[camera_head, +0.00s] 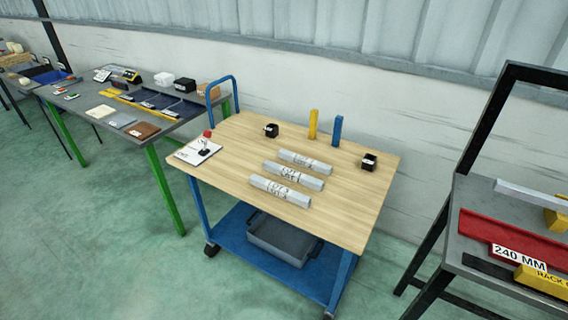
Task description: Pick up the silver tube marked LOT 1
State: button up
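Three silver tubes lie roughly parallel on the wooden top of a blue cart (240,160). The middle tube (311,182) appears to be marked LOT 1. The far tube (324,169) seems to read LOT 2 and the near tube (300,200) seems to read LOT 3; the writing is small. The tubes lie apart, with narrow strips of wood between them. My gripper is not in view.
On the cart top stand a yellow block (313,124), a blue block (337,130) and two black items (271,130) (369,162). A clipboard (197,151) lies at its left. A grey bin (280,240) sits below. Benches flank the cart; green floor is clear in front.

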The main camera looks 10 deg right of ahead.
aim_at(297, 176)
jog(key=i+j+z, duration=0.15)
jog(key=i+j, duration=0.65)
jog(key=i+j+z, duration=0.15)
jog(key=i+j, duration=0.6)
jog(key=j, duration=0.15)
